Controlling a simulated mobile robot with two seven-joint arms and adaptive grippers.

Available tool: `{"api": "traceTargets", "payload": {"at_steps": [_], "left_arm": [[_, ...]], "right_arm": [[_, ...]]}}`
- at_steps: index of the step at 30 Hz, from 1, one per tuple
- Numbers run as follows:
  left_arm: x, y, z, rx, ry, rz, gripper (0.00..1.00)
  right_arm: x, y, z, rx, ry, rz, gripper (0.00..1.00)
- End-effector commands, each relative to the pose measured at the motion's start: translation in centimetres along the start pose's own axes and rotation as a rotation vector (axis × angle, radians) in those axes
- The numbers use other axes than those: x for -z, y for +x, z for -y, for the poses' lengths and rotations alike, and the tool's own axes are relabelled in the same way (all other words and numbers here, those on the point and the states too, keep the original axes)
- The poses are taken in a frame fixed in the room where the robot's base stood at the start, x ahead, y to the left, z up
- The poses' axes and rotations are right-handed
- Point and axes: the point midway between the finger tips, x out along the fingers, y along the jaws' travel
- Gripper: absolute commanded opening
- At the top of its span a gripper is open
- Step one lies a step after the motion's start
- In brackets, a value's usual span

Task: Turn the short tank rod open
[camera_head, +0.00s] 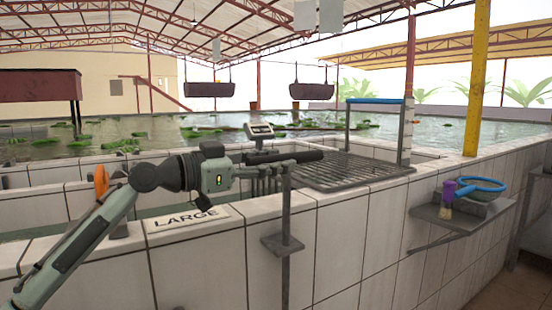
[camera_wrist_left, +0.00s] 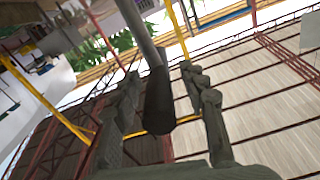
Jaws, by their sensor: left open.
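The short tank rod (camera_head: 285,215) stands as a grey upright post with a small plate against the front of the white tiled tank. A dark grip (camera_head: 306,156) juts out near its top. My left gripper (camera_head: 276,165) reaches in from the left at the height of this grip. In the left wrist view, the grey rod comes down from the top and ends in a dark grip (camera_wrist_left: 159,103). That end lies between the two spread fingers of my left gripper (camera_wrist_left: 161,76). I cannot tell whether either finger touches it. My right gripper is out of view.
A sign reading LARGE (camera_head: 188,218) lies on the tank rim at my arm. A scale (camera_head: 260,131) stands behind the gripper. A metal grate (camera_head: 350,170) lies to the right. A wall shelf (camera_head: 455,222) holds a blue-rimmed net (camera_head: 482,187) and a purple-topped container (camera_head: 447,192).

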Motion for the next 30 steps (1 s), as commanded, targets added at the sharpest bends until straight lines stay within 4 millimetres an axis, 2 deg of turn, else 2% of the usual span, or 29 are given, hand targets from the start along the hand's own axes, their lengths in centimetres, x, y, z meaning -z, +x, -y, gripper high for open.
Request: {"api": "traceTargets", "payload": {"at_steps": [10, 20, 30], "left_arm": [[-0.08, 0.59, -0.06, -0.001, 0.0, 0.001, 0.43], [-0.07, 0.57, -0.05, -0.001, 0.0, 0.001, 0.02], [-0.07, 0.55, -0.04, 0.0, 0.0, 0.001, 0.0]], "right_arm": [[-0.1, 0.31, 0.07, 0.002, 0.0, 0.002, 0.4], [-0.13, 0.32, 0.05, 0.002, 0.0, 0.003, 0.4], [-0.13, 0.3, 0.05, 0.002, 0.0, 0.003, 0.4]]}}
